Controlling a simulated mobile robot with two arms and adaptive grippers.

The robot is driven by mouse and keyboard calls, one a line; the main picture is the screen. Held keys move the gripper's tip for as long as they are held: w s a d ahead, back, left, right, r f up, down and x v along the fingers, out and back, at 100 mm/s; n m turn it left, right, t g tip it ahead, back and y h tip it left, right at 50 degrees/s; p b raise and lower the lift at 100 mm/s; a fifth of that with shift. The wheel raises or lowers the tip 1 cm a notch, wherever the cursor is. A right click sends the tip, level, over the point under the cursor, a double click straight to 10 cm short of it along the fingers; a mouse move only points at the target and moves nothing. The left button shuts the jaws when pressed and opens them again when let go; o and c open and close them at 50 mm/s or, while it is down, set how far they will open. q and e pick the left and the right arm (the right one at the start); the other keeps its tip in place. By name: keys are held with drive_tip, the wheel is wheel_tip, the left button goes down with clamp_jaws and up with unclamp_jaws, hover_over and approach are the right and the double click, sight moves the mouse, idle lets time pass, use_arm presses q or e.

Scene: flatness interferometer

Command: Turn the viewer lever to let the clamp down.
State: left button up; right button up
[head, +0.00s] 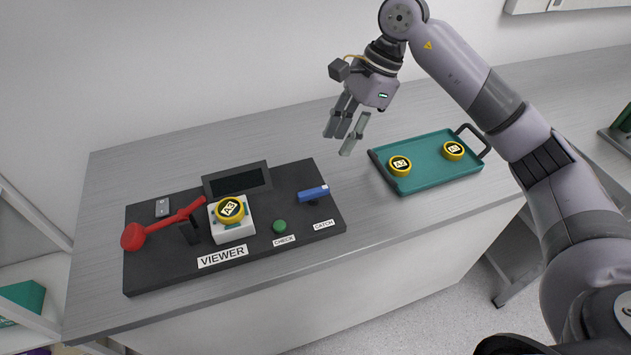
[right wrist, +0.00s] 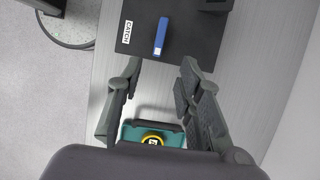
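The viewer is a dark base plate (head: 160,272) with a label reading VIEWER. A red lever (head: 165,224) with a round red knob (head: 133,238) at its left end lies across a dark post. A yellow puck marked A2 (head: 229,209) sits on a white block (head: 232,233) just right of the lever. My right gripper (head: 341,141) is open and empty, above and right of the viewer. My left gripper is not in view.
A small dark screen (head: 237,180) stands behind the white block. A green button (head: 279,226) is by the CHECK label. A teal tray (head: 433,177) with two yellow pucks (head: 400,166) stands to the right. The bench between viewer and tray is clear.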

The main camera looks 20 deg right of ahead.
sight(314, 190)
drive_tip(key=p+x, duration=0.3)
drive_tip(key=x, duration=1.1)
drive_tip(key=shift+a, duration=0.1)
drive_tip(key=shift+r, duration=0.1)
clamp_jaws()
